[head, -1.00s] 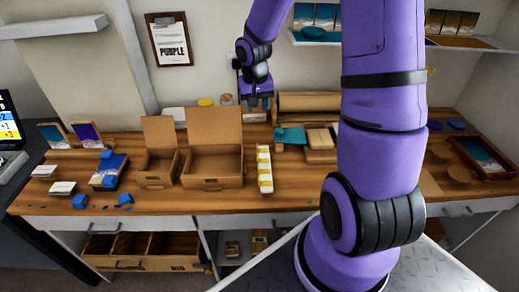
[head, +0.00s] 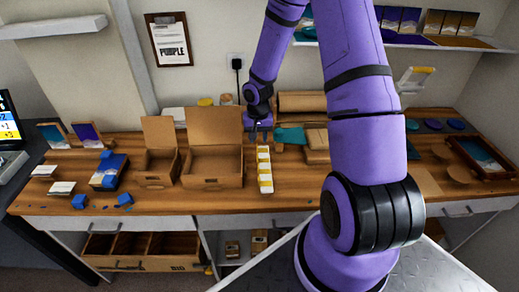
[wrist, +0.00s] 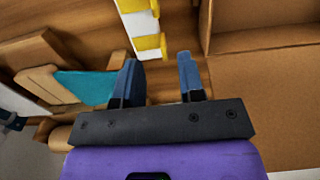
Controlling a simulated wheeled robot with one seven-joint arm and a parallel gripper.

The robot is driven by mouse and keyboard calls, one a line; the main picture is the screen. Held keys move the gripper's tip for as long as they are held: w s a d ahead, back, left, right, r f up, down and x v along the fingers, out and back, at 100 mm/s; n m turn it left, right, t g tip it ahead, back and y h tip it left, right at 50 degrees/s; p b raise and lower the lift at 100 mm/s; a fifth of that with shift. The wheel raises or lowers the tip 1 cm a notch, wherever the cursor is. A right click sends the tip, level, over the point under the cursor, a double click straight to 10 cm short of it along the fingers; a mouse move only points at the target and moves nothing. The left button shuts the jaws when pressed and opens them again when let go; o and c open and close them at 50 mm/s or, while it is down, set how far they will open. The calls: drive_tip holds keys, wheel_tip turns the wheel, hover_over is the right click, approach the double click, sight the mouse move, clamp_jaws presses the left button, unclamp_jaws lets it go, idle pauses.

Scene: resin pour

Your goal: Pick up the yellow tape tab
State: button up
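A white strip (head: 265,180) with several yellow tape tabs lies on the bench, just right of the open cardboard box. In the wrist view, the nearest yellow tape tab (wrist: 150,43) sits at the strip's end, just beyond and between my fingertips. My gripper (head: 259,137) points down over the bench behind the strip's far end. In the wrist view, my gripper (wrist: 158,62) is open with nothing between its fingers. I cannot tell how high the fingertips are above the bench.
The large open cardboard box (head: 212,165) stands close on the left, with a smaller one (head: 158,165) beyond it. A teal cloth-like item (head: 290,136) and brown blocks (head: 317,140) lie to the right. Bare wood (head: 295,180) is free right of the strip.

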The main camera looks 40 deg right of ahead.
wheel_tip(320, 180, down, 5)
drive_tip(key=shift+w+a, duration=0.1)
drive_tip(key=shift+a, duration=0.05)
clamp_jaws()
